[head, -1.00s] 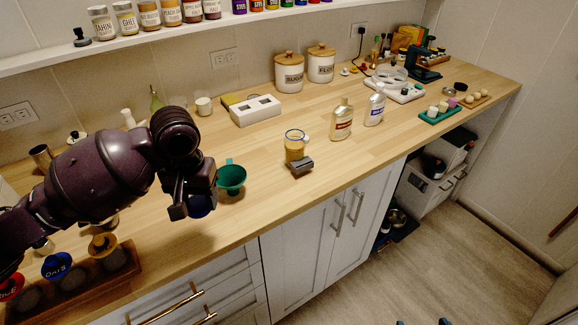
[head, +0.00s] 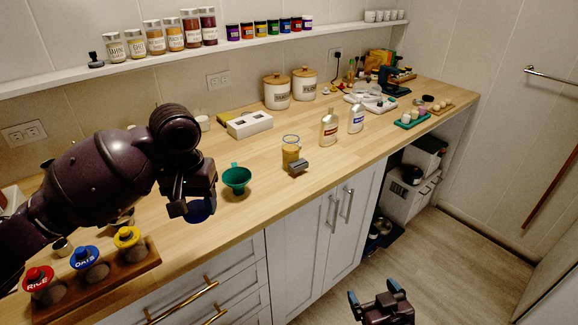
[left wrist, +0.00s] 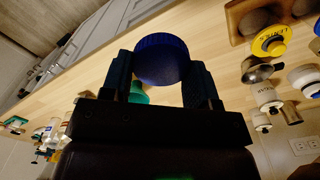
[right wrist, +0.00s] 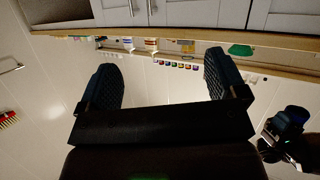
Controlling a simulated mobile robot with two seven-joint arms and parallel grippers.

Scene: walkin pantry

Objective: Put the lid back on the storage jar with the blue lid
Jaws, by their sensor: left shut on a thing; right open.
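My left gripper (head: 194,206) is shut on a round blue lid (head: 199,212) and holds it above the counter's front part. The lid (left wrist: 162,58) shows between the fingers in the left wrist view. An open jar with a blue rim (head: 291,152) and yellowish contents stands upright on the counter, right of the lid and apart from it. My right gripper (head: 374,294) is open and empty, low in front of the cabinets over the floor. Its two fingers (right wrist: 165,80) are spread in the right wrist view.
A green funnel (head: 237,178) stands between the lid and the jar. A small dark grey block (head: 299,166) is close by the jar. Two bottles (head: 329,128) stand to its right. A wooden rack (head: 140,262) at front left holds red, blue and yellow lidded jars.

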